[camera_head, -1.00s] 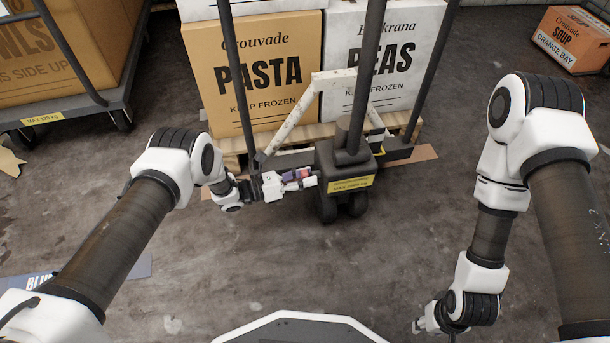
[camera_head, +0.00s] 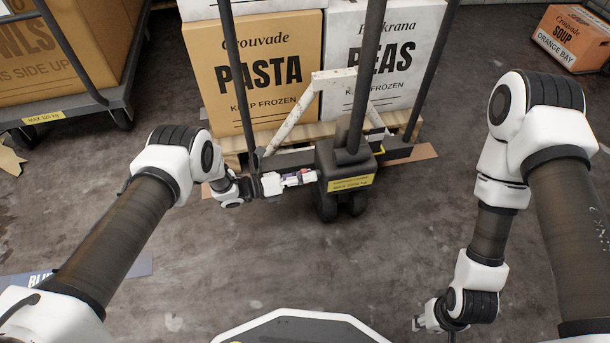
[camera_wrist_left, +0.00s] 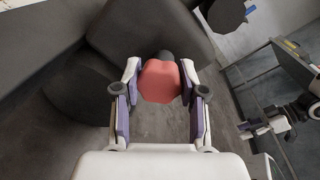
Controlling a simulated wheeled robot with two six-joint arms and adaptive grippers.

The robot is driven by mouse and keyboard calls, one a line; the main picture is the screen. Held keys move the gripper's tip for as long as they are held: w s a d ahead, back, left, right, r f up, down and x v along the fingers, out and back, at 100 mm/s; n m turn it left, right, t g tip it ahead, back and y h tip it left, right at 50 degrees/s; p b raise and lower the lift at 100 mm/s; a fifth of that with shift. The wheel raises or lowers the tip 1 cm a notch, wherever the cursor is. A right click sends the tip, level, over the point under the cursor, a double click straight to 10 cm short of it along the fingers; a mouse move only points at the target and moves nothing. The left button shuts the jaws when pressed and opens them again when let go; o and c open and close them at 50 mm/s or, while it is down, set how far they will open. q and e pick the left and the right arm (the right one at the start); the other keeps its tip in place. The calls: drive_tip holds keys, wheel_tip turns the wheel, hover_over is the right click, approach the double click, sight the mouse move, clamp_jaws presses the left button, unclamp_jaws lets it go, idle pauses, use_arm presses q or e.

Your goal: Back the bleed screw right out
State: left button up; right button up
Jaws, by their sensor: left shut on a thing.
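The bleed screw (camera_wrist_left: 160,82) shows in the left wrist view as a red head in front of a dark stub on the pump body. In the head view only a small bit of red shows at the fingertips. My left gripper (camera_head: 300,178) is shut on the red head, with one finger on each side of it in the wrist view (camera_wrist_left: 160,95). It reaches the left side of the black pallet jack pump (camera_head: 345,170). My right gripper (camera_head: 428,320) hangs low at the bottom right, away from the pump. Its fingers are too small to read.
A pallet with boxes marked PASTA (camera_head: 262,75) and PEAS (camera_head: 392,55) stands behind the pump. The jack's handle (camera_head: 368,70) rises above the pump. A loaded cart (camera_head: 75,105) is at the left, a SOUP box (camera_head: 572,40) at the far right. Floor in front is clear.

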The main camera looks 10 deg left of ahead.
use_arm(q)
drive_tip(key=o, duration=1.2)
drive_tip(key=v, duration=1.2)
